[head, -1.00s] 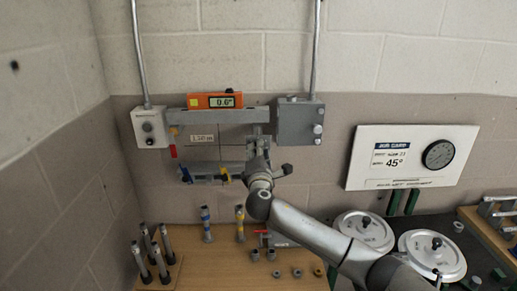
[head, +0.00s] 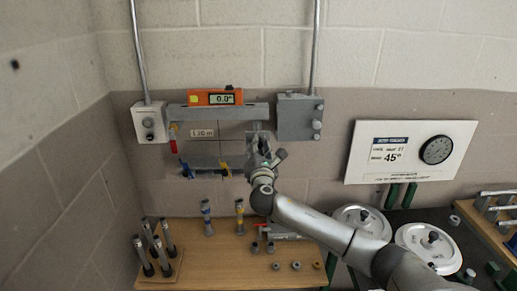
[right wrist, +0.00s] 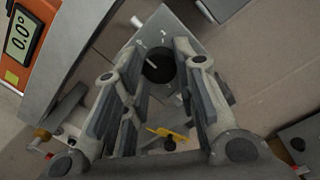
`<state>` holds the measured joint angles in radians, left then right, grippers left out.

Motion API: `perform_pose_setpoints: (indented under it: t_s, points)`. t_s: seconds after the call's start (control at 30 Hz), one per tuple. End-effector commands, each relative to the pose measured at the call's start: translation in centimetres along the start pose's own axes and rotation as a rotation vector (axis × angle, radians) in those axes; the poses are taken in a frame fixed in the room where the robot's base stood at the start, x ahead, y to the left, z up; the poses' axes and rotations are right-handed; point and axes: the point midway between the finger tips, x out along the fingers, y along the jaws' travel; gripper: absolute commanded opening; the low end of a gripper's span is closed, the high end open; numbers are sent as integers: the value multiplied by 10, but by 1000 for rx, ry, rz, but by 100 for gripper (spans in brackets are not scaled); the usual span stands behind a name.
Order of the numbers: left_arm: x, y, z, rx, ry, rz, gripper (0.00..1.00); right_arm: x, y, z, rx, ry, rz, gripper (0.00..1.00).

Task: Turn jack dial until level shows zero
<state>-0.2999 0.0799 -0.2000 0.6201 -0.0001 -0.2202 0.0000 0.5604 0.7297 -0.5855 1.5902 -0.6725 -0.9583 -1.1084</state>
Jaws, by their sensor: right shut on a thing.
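The orange level (head: 215,97) sits on the grey beam (head: 190,112) on the wall, and its display reads 0.0°. It also shows at the upper left of the right wrist view (right wrist: 20,38), also reading 0.0°. The dark round jack dial (right wrist: 158,65) with pale marks lies between my right fingers in the right wrist view. My right gripper (head: 258,143) is at the dial, below the right part of the beam, and shut on it. In the head view the gripper hides the dial. My left gripper is not in view.
A lower bracket (head: 205,172) with blue and yellow clamps is left of my gripper. The wooden bench (head: 210,267) below holds several posts and small fittings. A 45° gauge board (head: 405,152) hangs at right.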

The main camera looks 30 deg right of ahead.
Motion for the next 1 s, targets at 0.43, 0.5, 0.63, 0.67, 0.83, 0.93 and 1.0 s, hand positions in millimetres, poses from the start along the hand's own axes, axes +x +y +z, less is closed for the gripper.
perform_pose_setpoints:
  t_s: [0.43, 0.5, 0.63, 0.67, 0.83, 0.93, 1.0]
  points:
    - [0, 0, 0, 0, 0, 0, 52, -1, -1, -3, -1, 5, -2, 40]
    - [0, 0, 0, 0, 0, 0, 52, -1, -1, -2, -1, 4, -2, 49]
    - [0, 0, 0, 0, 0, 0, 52, 0, -1, -1, 0, 2, -1, 50]
    - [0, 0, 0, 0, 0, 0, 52, 0, -1, -1, 0, 2, -1, 50]
    - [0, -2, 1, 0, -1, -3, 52, -1, 0, -1, 0, 1, 0, 50]
    - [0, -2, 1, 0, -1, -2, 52, -6, -1, -1, 0, 2, 0, 50]
    - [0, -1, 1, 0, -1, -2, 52, -13, 0, -1, 0, 2, 0, 50]
